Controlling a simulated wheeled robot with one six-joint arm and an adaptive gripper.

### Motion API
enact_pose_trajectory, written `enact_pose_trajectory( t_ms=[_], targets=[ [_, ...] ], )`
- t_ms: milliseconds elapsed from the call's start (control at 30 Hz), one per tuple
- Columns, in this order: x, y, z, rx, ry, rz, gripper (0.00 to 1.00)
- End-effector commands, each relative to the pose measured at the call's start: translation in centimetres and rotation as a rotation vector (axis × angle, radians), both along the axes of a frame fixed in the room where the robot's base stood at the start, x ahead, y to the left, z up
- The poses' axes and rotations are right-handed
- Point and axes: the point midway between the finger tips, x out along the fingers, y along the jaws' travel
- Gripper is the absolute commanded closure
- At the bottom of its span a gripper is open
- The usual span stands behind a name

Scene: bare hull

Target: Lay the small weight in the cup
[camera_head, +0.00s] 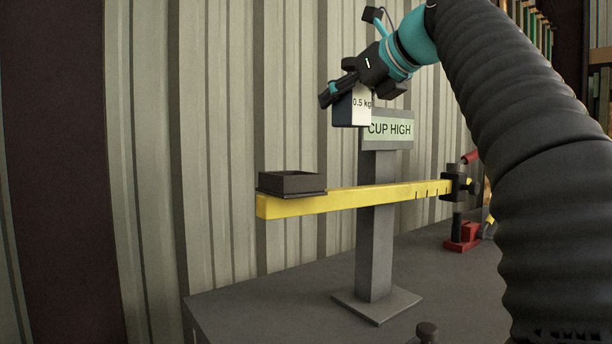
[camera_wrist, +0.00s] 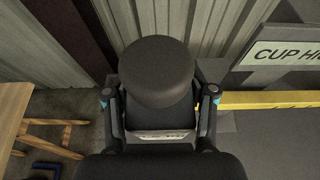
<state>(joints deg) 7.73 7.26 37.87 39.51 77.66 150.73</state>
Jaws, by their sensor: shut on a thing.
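The small weight (camera_head: 350,110) is a block with a pale face marked 0.5 kg and a dark side. My gripper (camera_head: 340,90) is shut on it and holds it in the air, above and to the right of the cup in the head view. The cup (camera_head: 291,184) is a dark, shallow square tray on the left end of the yellow beam (camera_head: 345,199). It looks empty, though its floor is mostly hidden. In the wrist view, a dark rounded body and a lettered plate (camera_wrist: 160,136) show between the fingers (camera_wrist: 158,105); I cannot make out the cup there.
A grey post (camera_head: 376,235) carries the beam and a sign (camera_head: 390,129) reading CUP HIGH. A dark slider (camera_head: 455,184) sits toward the beam's right end, near a red-footed stand (camera_head: 462,238). A ribbed wall (camera_head: 225,130) rises close behind. The grey bench is clear at front left.

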Motion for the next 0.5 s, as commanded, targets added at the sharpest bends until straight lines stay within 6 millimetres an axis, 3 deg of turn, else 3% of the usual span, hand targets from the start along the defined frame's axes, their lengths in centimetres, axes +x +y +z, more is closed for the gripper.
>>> enact_pose_trajectory(
  t_ms=[500],
  targets=[
    [1.5, 7.9, -5.1, -0.001, -0.002, -0.009, 1.00]
  ],
)
